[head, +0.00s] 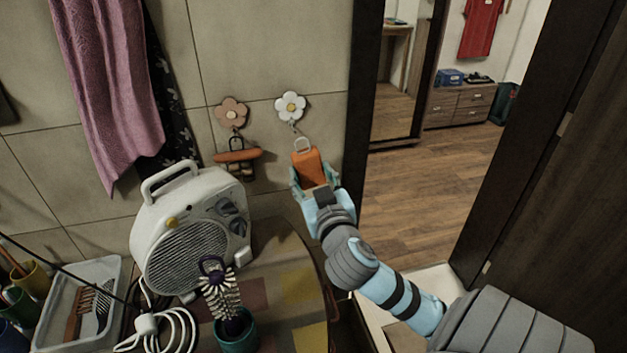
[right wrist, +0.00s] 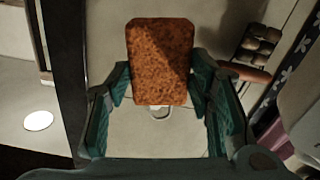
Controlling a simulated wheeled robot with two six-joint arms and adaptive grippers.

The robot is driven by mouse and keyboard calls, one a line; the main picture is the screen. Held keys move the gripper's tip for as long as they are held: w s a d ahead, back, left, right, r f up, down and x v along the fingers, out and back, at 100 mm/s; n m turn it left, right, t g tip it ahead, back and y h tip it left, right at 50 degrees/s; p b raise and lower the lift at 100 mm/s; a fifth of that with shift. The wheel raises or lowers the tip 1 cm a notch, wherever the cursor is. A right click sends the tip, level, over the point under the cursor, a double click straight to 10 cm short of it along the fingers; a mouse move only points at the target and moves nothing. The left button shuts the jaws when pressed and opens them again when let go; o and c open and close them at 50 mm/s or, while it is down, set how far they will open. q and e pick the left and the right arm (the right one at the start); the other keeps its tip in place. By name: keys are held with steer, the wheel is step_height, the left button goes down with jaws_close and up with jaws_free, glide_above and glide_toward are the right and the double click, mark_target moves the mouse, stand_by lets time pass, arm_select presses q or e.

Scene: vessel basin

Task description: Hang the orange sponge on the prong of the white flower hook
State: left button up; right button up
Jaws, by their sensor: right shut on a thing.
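The white flower hook (head: 290,106) is fixed to the tiled wall, with its small prong pointing down below the petals. The orange sponge (head: 307,168) is upright just below it, with a pale loop (head: 303,144) at its top. The loop appears close under the prong; I cannot tell whether they touch. My right gripper (head: 315,184) is shut on the sponge from below. In the right wrist view the sponge (right wrist: 160,62) stands between the two teal fingers (right wrist: 162,98), and part of the loop shows beneath it. My left gripper is not in view.
A brown flower hook (head: 231,112) at left holds a hanging wooden brush (head: 237,158). A white heater (head: 195,230), a teal cup with a striped brush (head: 236,334) and a white tray (head: 62,318) stand on the counter. A dark door frame (head: 362,100) is close at right.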

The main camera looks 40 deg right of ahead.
steer(key=shift+b+x, duration=0.4)
steer(key=shift+x, duration=0.7)
steer(key=shift+f+b+x, duration=0.2)
steer(key=shift+b+x, duration=0.2)
steer(key=shift+x, duration=0.7)
steer(key=shift+w+d+f+b, duration=0.15)
steer(key=shift+w+d+b, duration=0.25)
steer(key=shift+w, duration=0.25)
steer(key=shift+w+d+f, duration=0.25)
steer(key=shift+w+f, duration=0.15)
steer(key=shift+w, duration=0.1)
steer(key=o, duration=1)
